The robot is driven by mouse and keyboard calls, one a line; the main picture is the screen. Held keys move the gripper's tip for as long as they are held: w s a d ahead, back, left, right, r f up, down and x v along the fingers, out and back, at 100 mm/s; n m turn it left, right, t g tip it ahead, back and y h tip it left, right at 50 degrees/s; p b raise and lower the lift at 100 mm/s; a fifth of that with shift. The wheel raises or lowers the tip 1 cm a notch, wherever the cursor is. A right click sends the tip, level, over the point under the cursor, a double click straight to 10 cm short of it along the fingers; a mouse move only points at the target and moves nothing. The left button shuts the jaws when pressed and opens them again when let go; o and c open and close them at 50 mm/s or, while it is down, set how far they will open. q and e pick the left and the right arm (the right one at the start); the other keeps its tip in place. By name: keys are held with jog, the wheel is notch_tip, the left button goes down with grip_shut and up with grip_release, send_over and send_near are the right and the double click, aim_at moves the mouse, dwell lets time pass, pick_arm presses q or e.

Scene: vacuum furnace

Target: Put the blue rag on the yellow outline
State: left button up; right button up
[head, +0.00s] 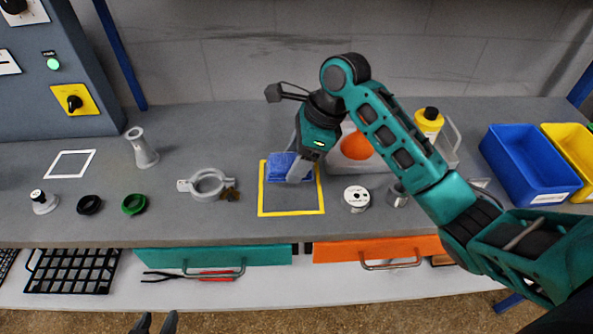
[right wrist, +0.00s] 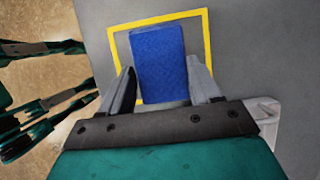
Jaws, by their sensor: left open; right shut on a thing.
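The blue rag (head: 279,168) is a flat folded block at the upper part of the yellow outline (head: 291,213) on the grey bench. My right gripper (head: 294,168) is shut on the rag. In the right wrist view the rag (right wrist: 160,62) sits between the two fingers, with the yellow outline (right wrist: 207,60) around and behind it. I cannot tell whether the rag touches the bench. My left gripper (head: 155,323) is open and empty at the bottom edge of the head view, below the bench front.
A clamp ring (head: 207,185) lies left of the outline and a white spool (head: 356,198) stands right of it. A tray with an orange object (head: 357,146) and a yellow bottle (head: 429,123) are behind. Blue (head: 528,165) and yellow bins stand at right.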

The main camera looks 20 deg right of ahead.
notch_tip(320, 180, down, 4)
jog(key=shift+r, duration=0.15)
jog(key=shift+f, duration=0.25)
jog(key=shift+f, duration=0.1)
jog(key=o, duration=1)
jog(key=shift+o, duration=0.2)
jog(key=v, duration=1.2)
